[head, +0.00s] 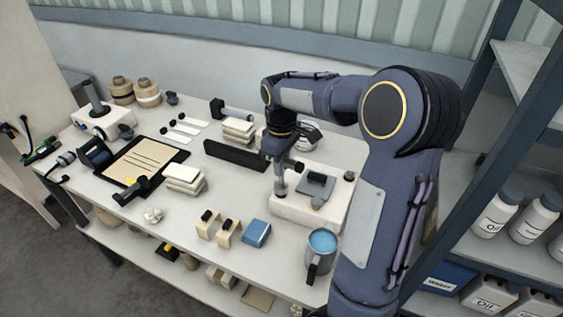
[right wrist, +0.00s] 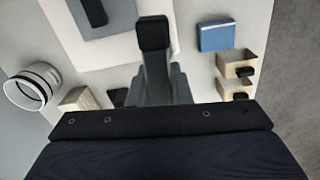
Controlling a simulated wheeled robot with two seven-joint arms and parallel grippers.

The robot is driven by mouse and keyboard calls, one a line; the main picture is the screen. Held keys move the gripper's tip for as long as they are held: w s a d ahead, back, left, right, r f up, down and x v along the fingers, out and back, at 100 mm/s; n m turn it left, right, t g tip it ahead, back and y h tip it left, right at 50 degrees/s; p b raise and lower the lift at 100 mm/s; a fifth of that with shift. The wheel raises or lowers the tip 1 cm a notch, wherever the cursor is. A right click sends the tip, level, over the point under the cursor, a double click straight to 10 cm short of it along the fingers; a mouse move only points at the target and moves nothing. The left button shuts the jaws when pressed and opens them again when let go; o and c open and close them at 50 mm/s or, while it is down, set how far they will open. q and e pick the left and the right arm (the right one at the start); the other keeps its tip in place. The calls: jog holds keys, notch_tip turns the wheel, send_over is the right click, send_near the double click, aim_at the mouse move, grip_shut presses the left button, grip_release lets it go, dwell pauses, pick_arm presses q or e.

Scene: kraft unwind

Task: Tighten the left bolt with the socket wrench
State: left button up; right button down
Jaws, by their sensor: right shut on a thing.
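My right gripper (head: 281,153) is over the left end of a pale block (head: 303,212) that carries a grey plate (head: 316,184). It is shut on the socket wrench (head: 280,180), whose grey shaft points down, its lower end at the block's left side. The left bolt is not visible; the wrench's lower end covers that spot. A dark knob-like bolt (head: 349,176) stands at the block's right end. In the right wrist view the gripper's dark fingers (right wrist: 153,45) hide the wrench, with the pale block (right wrist: 78,42) beyond. My left gripper is not in view.
A grey mug with blue contents (head: 321,245) stands close in front of the block. A blue box (head: 257,232) and small tan holders (head: 226,234) lie to its left.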

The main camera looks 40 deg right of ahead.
jog(key=shift+m, duration=1.7)
jog(key=shift+m+p, duration=0.35)
jog(key=shift+m, duration=0.85)
jog(key=shift+f+m, duration=0.1)
jog(key=shift+m, duration=1)
